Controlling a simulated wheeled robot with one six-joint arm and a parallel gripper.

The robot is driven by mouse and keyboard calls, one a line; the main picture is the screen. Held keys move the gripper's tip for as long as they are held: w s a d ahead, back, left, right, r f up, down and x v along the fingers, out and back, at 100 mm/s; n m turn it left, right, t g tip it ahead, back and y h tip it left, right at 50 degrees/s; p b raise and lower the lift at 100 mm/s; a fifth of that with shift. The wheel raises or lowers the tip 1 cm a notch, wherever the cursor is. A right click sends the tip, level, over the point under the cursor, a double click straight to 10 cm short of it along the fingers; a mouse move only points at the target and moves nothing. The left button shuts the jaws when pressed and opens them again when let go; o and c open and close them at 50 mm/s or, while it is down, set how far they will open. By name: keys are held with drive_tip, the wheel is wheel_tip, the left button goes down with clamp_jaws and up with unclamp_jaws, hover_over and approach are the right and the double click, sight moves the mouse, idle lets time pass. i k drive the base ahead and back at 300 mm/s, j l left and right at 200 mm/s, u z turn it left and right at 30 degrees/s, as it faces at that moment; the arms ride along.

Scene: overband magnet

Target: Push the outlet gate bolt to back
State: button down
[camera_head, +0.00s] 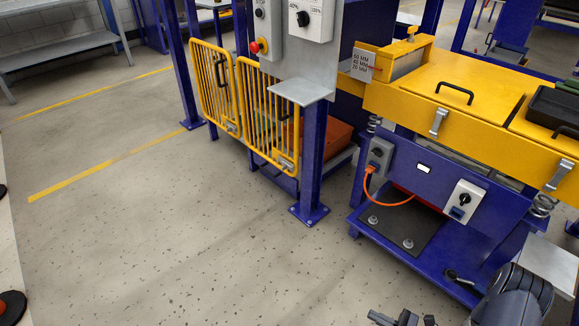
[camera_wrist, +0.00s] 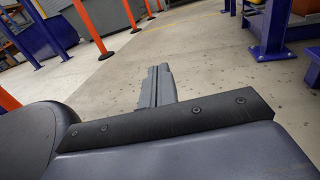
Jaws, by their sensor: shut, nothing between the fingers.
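Two yellow barred gates stand in the head view, a left gate (camera_head: 205,84) and a right gate (camera_head: 262,106), between blue posts. A small grey bolt (camera_head: 232,127) sits low on the left gate, and another grey bolt (camera_head: 287,165) sits low on the right gate. I cannot tell which is the outlet gate's, nor how either bolt is set. My gripper (camera_wrist: 158,72) is shut and empty over bare floor in the wrist view. Part of it shows at the bottom edge of the head view, well apart from the gates. No bolt shows in the wrist view.
A blue and yellow machine (camera_head: 455,100) with an orange cable (camera_head: 369,190) stands right of the gates. A blue post (camera_head: 311,160) with a floor plate stands beside the right gate. Orange posts (camera_wrist: 88,25) show in the wrist view. The floor before the gates is clear.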

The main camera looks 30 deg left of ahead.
sight(285, 165)
drive_tip(key=i+j, duration=0.15)
drive_tip(key=j, duration=0.2)
drive_tip(key=i+j+z, duration=0.15)
drive_tip(key=j, duration=0.2)
drive_tip(key=i+j, duration=0.2)
drive_tip(key=j, duration=0.2)
drive_tip(key=i+j+z, duration=0.1)
drive_tip(key=j, duration=0.25)
drive_tip(key=i+j+z, duration=0.1)
drive_tip(key=j, duration=0.3)
drive_tip(key=i+j, duration=0.25)
drive_tip(key=j, duration=0.15)
drive_tip(key=i+j+z, duration=0.1)
drive_tip(key=j, duration=0.3)
